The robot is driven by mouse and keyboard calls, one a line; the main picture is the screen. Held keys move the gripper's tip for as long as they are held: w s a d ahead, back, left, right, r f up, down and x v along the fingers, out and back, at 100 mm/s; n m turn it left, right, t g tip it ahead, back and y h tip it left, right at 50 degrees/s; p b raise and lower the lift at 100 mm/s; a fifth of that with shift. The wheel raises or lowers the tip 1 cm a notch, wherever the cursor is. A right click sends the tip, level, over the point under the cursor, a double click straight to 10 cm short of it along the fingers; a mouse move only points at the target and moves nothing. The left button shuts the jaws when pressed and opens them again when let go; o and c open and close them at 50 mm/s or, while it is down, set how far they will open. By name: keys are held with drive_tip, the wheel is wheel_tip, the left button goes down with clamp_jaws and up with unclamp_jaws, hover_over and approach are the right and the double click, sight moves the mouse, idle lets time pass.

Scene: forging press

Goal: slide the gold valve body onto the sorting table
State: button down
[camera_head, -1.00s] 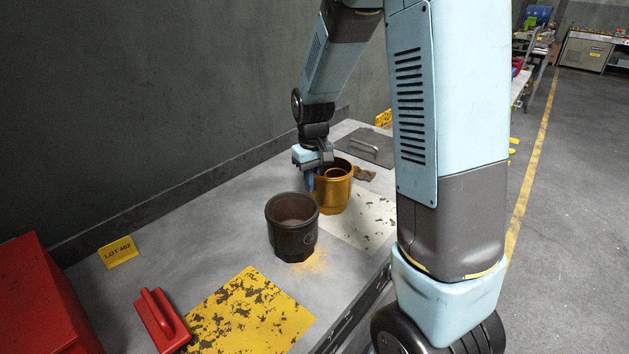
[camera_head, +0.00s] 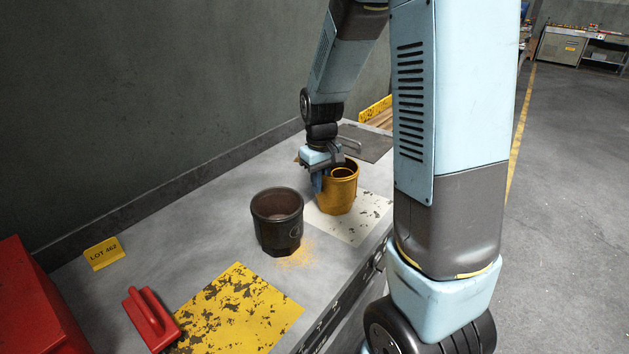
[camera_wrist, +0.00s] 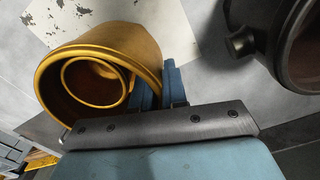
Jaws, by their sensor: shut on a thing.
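The gold valve body (camera_head: 339,193) is a round, hollow gold cup with an inner ring. It stands upright on the grey table, at the white worn patch (camera_head: 357,225). In the wrist view the gold valve body (camera_wrist: 137,45) fills the upper left. My gripper (camera_head: 318,180) is at its left rim, with blue fingers pointing down. The wrist view shows the fingers (camera_wrist: 160,88) close together, with the wall of the gold body between them. The far finger is partly hidden by the wall.
A dark valve body (camera_head: 278,222) stands in front and to the left; it also shows in the wrist view (camera_wrist: 285,35). A yellow worn patch (camera_head: 240,308), a red-handled tool (camera_head: 150,318), a red box (camera_head: 35,300) and a LOT 462 sign (camera_head: 104,253) lie nearer.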

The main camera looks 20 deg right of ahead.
sight(331, 185)
drive_tip(key=shift+s+d, duration=1)
drive_tip(key=shift+d, duration=0.05)
drive_tip(key=c, duration=1.1)
unclamp_jaws()
wheel_tip(331, 185, up, 14)
drive_tip(key=shift+f, duration=0.15)
drive_tip(key=s+r+m+t, duration=0.1)
drive_tip(key=s+r+t, duration=0.1)
drive_tip(key=s, duration=0.7)
drive_tip(key=s+a+r+m+t, duration=0.1)
drive_tip(key=s+r, duration=0.4)
drive_tip(key=s, duration=0.5)
drive_tip(key=m+t, duration=0.1)
drive_tip(key=t, duration=0.1)
drive_tip(key=shift+s+a+r+t, duration=0.25)
drive_tip(key=shift+a+t, duration=0.05)
